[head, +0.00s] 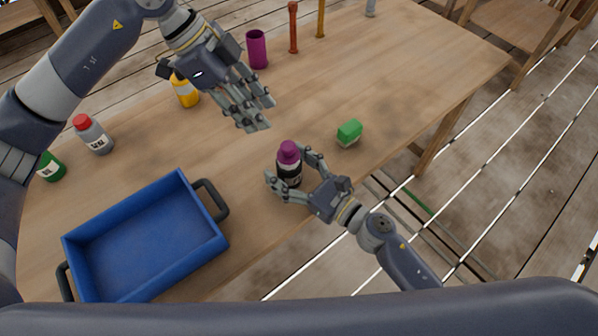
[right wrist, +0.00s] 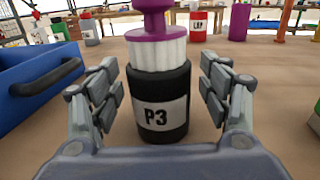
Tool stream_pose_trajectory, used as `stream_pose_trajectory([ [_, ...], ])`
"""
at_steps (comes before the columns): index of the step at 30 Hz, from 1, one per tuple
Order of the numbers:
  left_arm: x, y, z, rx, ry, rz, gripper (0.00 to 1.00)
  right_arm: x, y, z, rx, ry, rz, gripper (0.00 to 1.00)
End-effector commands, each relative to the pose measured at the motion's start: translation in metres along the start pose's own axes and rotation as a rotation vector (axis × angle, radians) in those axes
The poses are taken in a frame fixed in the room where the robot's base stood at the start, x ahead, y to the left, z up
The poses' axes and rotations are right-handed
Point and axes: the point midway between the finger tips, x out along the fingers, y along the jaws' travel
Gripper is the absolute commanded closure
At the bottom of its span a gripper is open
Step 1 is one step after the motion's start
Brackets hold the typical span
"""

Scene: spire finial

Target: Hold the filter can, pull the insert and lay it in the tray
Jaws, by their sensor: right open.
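The filter can (head: 288,178) is black, with a white P3 label in the right wrist view (right wrist: 160,112). It stands upright on the table. A white ribbed insert (right wrist: 157,53) with a purple knob sits in its top; the knob (head: 289,151) shows in the head view. My right gripper (head: 295,174) is open, with its fingers on either side of the can and a gap at each side in the right wrist view. My left gripper (head: 262,114) is open and empty, above the table and up-left of the can. The blue tray (head: 150,245) is empty, left of the can.
A green block (head: 349,132) lies right of the can. A yellow bottle (head: 186,91), purple cup (head: 257,49) and orange post (head: 293,28) stand farther back. A red-capped bottle (head: 93,135) and green can (head: 50,168) stand at left. The tray's dark handle (head: 211,200) faces the can.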

Motion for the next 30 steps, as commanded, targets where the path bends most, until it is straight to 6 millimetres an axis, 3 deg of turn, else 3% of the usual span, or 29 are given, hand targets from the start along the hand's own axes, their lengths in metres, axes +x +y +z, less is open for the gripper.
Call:
stream_pose_trajectory([
  [8, 0.0000, 0.0000, -0.0001, 0.000, 0.000, 0.000, 0.67, 0.0016, -0.0002, -0.0001, 0.000, 0.000, -0.001, 0.29],
  [15, 0.0000, 0.0000, -0.0001, 0.000, 0.000, 0.000, 0.67, 0.0014, -0.0003, -0.0001, 0.000, 0.000, -0.001, 0.80],
  [30, 0.0000, 0.0000, 0.0000, 0.000, 0.000, 0.000, 0.67, 0.0013, -0.0005, -0.0001, 0.000, 0.000, -0.001, 0.80],
])
